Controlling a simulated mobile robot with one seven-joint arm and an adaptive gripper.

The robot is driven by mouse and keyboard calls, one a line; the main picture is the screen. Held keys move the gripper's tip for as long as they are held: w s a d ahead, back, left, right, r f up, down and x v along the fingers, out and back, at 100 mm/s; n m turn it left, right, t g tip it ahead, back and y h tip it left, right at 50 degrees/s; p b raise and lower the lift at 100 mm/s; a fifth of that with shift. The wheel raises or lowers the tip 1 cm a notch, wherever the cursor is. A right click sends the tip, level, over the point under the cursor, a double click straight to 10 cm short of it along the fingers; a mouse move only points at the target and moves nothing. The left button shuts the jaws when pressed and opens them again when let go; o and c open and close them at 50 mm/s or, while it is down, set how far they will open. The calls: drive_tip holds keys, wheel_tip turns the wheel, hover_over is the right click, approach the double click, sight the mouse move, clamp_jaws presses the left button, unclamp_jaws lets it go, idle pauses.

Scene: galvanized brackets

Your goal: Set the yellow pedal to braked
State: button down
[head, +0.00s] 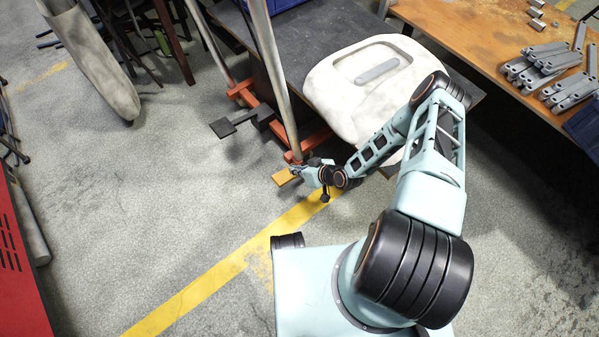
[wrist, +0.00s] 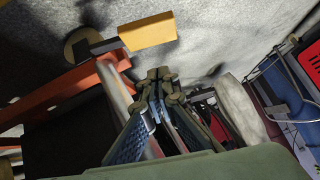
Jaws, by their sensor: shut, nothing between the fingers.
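The yellow pedal (head: 285,177) sticks out low near the floor, at the foot of an orange frame with metal posts. It also shows in the wrist view (wrist: 147,31), at the end of a dark arm beside the orange frame bar. My gripper (head: 307,171) is right beside the pedal in the head view. In the wrist view my gripper (wrist: 155,80) is shut and empty, its fingertips below the yellow pedal in the picture. I cannot tell from these views whether the fingers touch the pedal. The pedal's exact tilt is unclear.
The orange frame (head: 262,118) carries metal posts and a black pedal (head: 223,128) to the left. A dark table (head: 335,22) with a pale moulded panel (head: 335,90) stands behind my arm. A wooden bench (head: 470,30) with brackets is at right.

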sight(281, 174)
drive_tip(key=b+x, duration=0.1)
drive_tip(key=x, duration=0.3)
drive_tip(key=shift+f, duration=0.15)
drive_tip(key=f, duration=0.1)
drive_tip(key=f+b, duration=0.1)
drive_tip(key=f, duration=0.1)
drive_tip(key=shift+a+f, duration=0.15)
drive_tip(key=shift+a, duration=0.25)
drive_tip(key=shift+a+f+b, duration=0.1)
drive_tip(key=shift+f+b, duration=0.2)
drive_tip(key=shift+f, duration=0.1)
